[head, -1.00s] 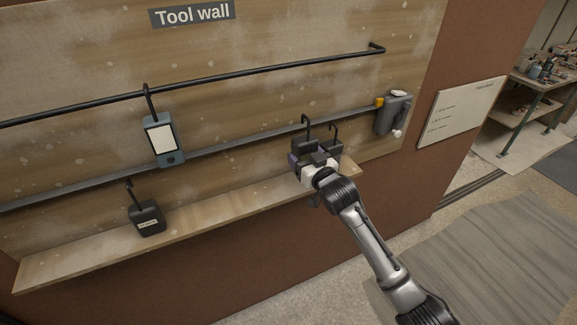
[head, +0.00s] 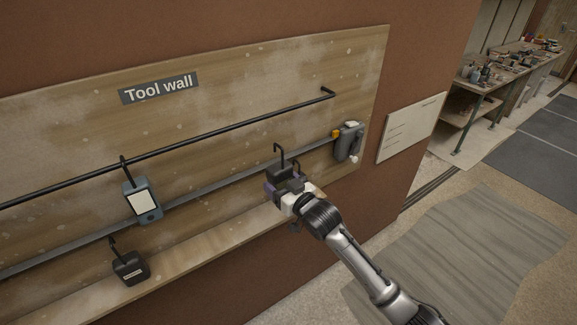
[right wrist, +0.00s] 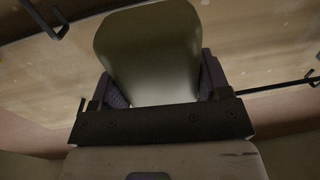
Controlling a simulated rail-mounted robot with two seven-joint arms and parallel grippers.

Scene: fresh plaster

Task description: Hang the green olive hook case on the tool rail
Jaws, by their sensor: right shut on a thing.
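My right gripper (head: 284,187) is shut on the olive green hook case (right wrist: 152,50). In the right wrist view its smooth olive face fills the space between the purple finger pads. In the head view the case is mostly hidden by the gripper, and looks dark there. A black hook (head: 279,151) stands up above the gripper, below the tool rail (head: 225,129) and apart from it. A second, smaller hook (head: 297,165) shows just right of it; I cannot tell what it belongs to. The rail is a black rod with a bent right end. My left gripper is not in view.
A blue-grey case (head: 142,202) hangs on the rail at left. A black hook case (head: 131,268) stands on the wooden shelf (head: 205,251). A lower grey bar (head: 205,190) runs below the rail, and a grey device (head: 348,142) is mounted at right. The rail's right stretch is clear.

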